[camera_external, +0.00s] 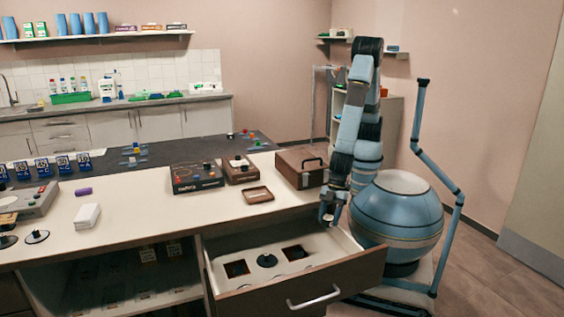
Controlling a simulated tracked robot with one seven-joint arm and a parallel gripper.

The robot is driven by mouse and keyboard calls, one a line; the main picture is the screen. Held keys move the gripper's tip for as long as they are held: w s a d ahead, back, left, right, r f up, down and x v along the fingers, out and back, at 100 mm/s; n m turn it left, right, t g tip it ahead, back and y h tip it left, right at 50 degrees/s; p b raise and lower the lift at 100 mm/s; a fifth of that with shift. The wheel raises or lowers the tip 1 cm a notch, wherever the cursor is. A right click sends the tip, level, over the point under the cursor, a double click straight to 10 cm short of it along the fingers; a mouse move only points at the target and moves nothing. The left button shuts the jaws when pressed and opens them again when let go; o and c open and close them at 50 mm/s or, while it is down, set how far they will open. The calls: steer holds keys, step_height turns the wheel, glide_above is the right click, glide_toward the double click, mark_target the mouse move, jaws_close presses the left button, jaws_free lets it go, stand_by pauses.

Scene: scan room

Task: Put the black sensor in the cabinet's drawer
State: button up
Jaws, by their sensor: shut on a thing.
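The cabinet's drawer (336,276) is pulled open below the worktop and has a light inside. A round black piece with a small raised middle (267,260) lies in it, between two dark square pieces (237,268) and (295,253). Similar black discs stand on the worktop at the left (36,237). My gripper (327,219) points down at the drawer's back right, near the worktop edge. It is shut on a small dark thing, mostly hidden by the fingers; I cannot tell for sure that it is the black sensor.
A brown case with a handle (302,167) stands on the worktop just behind my gripper. A control box (196,177), a smaller box with a knob (240,170) and a brown tray (257,194) are left of it.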

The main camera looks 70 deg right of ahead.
mark_target(325, 256)
step_height(325, 256, down, 14)
steer(key=shift+f, duration=0.25)
stand_by(0.6)
steer(key=shift+f, duration=0.1)
steer(key=o, duration=1.2)
steer(key=v, duration=0.5)
steer(key=shift+a, duration=0.1)
steer(key=shift+s+r, duration=0.1)
steer(key=shift+r, duration=3.55)
